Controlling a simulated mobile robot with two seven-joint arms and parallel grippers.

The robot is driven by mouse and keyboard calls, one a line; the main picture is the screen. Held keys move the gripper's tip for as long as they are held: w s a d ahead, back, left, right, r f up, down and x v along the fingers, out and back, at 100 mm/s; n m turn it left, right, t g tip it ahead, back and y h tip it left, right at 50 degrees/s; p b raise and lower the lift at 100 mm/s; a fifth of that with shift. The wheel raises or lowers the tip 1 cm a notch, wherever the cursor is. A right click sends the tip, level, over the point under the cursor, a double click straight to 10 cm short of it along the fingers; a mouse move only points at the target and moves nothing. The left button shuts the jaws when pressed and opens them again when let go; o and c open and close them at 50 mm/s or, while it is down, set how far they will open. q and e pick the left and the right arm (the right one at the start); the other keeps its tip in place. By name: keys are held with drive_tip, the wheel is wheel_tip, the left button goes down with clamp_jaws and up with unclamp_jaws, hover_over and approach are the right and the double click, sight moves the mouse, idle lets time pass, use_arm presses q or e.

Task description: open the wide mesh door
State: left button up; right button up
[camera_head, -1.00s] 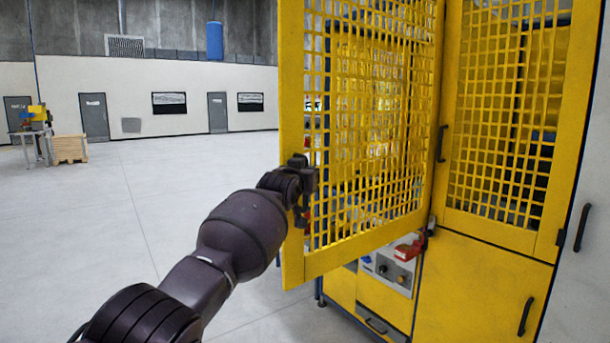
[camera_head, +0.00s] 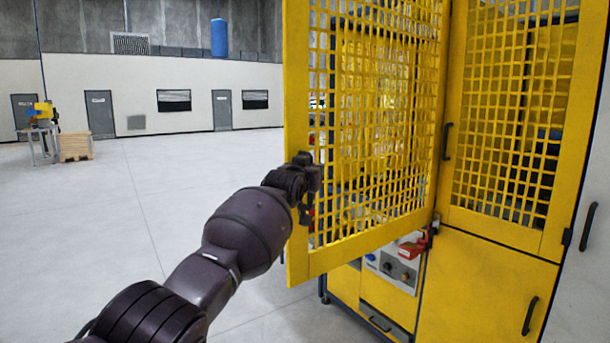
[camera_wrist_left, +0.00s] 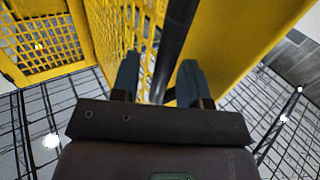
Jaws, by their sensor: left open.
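The wide yellow mesh door (camera_head: 370,246) stands swung out from the yellow machine, with its free edge toward the left. My left gripper (camera_head: 306,190) is at that free edge, about halfway up the visible door. In the left wrist view, a dark bar-like handle (camera_wrist_left: 175,45) runs between the two fingers of my left gripper (camera_wrist_left: 158,75). The fingers stand apart, around the handle; I cannot tell whether either touches it. The yellow door mesh and frame show beyond it. My right gripper is not in view.
A second mesh door (camera_head: 500,228) with a dark handle (camera_head: 447,141) is on the right. A control panel (camera_head: 390,268) with knobs sits below the open door. Open grey floor (camera_head: 90,240) lies to the left. A wooden crate (camera_head: 76,147) stands far back.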

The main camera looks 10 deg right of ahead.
use_arm(q)
drive_tip(key=p+v, duration=0.3)
drive_tip(key=v, duration=0.7)
drive_tip(key=shift+s+a, duration=0.25)
drive_tip(key=shift+s, duration=0.05)
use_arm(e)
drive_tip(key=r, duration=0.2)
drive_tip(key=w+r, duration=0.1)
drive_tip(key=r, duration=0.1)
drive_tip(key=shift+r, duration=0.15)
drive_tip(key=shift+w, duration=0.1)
